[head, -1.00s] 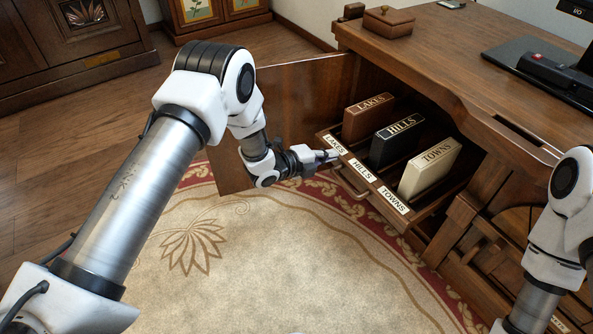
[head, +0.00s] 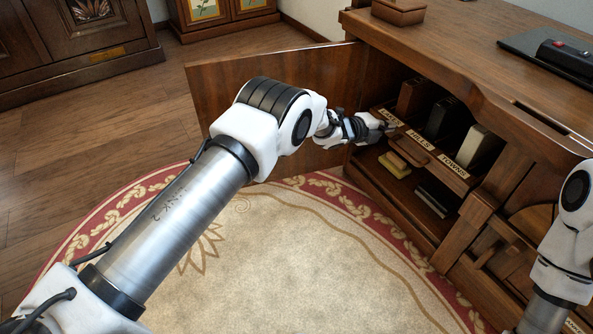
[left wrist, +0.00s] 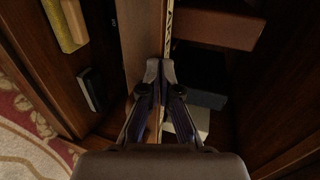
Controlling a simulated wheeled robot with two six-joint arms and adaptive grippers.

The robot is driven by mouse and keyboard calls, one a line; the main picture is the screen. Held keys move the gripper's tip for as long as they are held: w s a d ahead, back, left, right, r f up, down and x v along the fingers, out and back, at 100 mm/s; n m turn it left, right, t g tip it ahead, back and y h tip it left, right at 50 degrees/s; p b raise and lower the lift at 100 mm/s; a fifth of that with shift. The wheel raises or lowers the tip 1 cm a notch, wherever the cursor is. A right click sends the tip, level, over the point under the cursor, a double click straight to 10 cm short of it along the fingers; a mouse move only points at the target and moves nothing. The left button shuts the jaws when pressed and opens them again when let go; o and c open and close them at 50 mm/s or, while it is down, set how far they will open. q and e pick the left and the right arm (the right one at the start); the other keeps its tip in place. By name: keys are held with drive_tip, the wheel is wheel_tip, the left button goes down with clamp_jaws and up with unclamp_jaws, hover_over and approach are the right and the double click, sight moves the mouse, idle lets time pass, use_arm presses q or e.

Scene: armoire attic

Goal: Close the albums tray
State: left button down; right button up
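The albums tray (head: 428,150) is inside the open cabinet, its front face labelled LAKES, HILLS and TOWNS. It holds a brown album (head: 411,97), a black album (head: 442,117) and a cream album (head: 482,147), all upright. A handle shows on the tray's front. My left gripper (head: 387,127) is at the LAKES end of the tray front. In the left wrist view its fingertips (left wrist: 160,70) are together against the tray's front edge (left wrist: 135,40); I see nothing clearly gripped. My right gripper is out of view; only my right arm shows.
The cabinet door (head: 270,95) stands open behind my left arm. Below the tray, a shelf holds a yellow block (head: 394,165) and a dark, thin item (head: 431,201). A small wooden box (head: 399,11) sits on the desktop. The rug (head: 300,245) in front is clear.

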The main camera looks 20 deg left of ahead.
sight(402, 121)
use_arm(q)
drive_tip(key=shift+w+d+b, duration=0.4)
drive_tip(key=shift+w+d, duration=0.15)
drive_tip(key=shift+w, duration=0.2)
drive_tip(key=shift+w+d+b, duration=0.4)
drive_tip(key=shift+w+d, duration=0.15)
drive_tip(key=shift+w, duration=0.2)
